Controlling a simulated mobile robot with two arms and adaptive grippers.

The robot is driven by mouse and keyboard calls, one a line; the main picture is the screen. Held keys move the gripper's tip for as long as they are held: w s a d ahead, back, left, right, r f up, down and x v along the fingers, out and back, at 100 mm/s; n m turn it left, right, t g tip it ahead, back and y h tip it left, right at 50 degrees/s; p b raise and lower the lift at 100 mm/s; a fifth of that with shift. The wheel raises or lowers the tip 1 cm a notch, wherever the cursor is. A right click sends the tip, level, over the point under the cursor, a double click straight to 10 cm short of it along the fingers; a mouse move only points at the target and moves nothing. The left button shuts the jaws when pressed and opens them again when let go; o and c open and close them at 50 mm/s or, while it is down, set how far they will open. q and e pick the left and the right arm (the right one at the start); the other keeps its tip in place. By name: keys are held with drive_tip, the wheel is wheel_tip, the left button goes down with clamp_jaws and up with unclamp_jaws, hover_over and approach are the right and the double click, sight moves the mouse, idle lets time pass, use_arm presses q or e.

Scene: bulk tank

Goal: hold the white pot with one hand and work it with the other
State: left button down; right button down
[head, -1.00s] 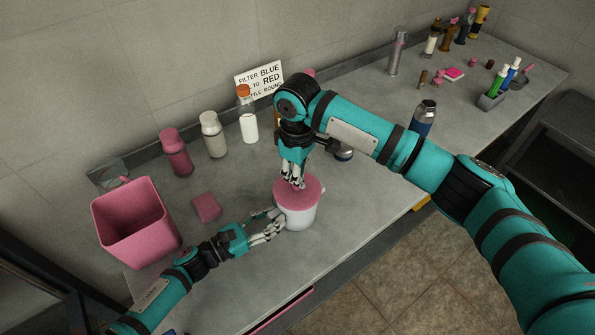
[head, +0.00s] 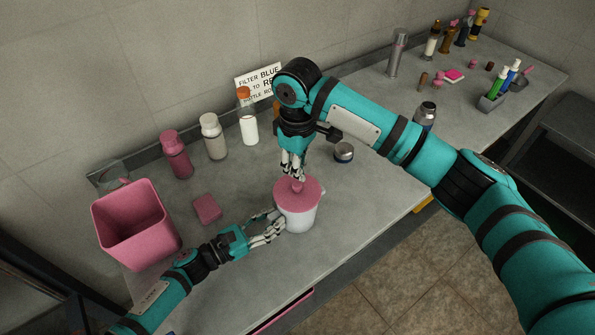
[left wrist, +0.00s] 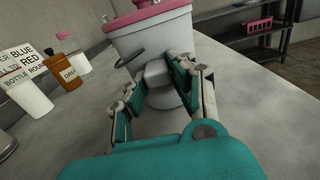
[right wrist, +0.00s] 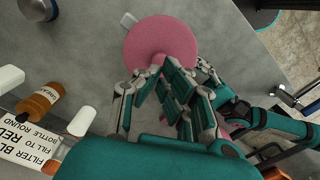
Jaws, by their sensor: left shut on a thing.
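The white pot (head: 300,220) stands upright on the grey counter with its pink lid (head: 312,194) on top. A pink knob (head: 297,188) rises from the lid. My left gripper (head: 277,224) is at the pot's left side, shut on its white handle, which shows between the fingers in the left wrist view (left wrist: 158,75).
A pink bin (head: 135,225) and a pink block (head: 207,208) are to the left. Several bottles, including a white one with an orange cap (head: 248,118), line the back near a sign (head: 262,80). A small silver-topped jar (head: 344,152) stands behind right. The counter's front edge is close.

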drive_tip(key=shift+r, duration=1.9)
use_arm(q)
drive_tip(key=c, duration=1)
unclamp_jaws()
drive_tip(key=shift+c, duration=0.2)
